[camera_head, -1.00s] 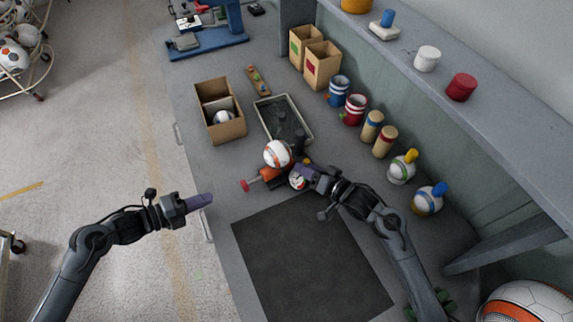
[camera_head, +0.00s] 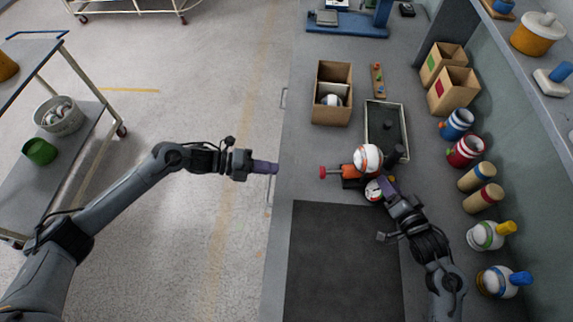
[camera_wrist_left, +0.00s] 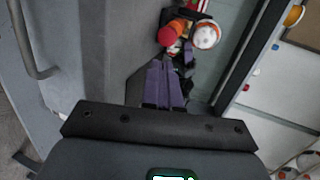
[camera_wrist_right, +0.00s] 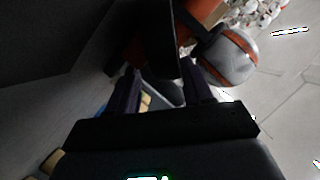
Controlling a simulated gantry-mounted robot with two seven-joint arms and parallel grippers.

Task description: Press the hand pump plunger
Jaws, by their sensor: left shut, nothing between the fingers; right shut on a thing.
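The hand pump (camera_head: 352,171) lies on the bench with an orange body and a red plunger knob (camera_head: 323,172) sticking out to the left. A white and orange ball (camera_head: 367,158) sits at the pump, and a round white and red part (camera_head: 373,190) is just below it. My right gripper (camera_head: 384,186) is shut on a dark part of the pump; its fingers (camera_wrist_right: 160,88) flank this part in the right wrist view. My left gripper (camera_head: 276,168) is shut and empty, left of the knob with a gap. The knob (camera_wrist_left: 170,35) is ahead of its fingers in the left wrist view.
A dark mat (camera_head: 345,260) covers the bench front. A grey tray (camera_head: 369,125) and a cardboard box (camera_head: 318,105) stand behind the pump. Mugs, cans and bottles line the right side. The gap between left gripper and knob is clear.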

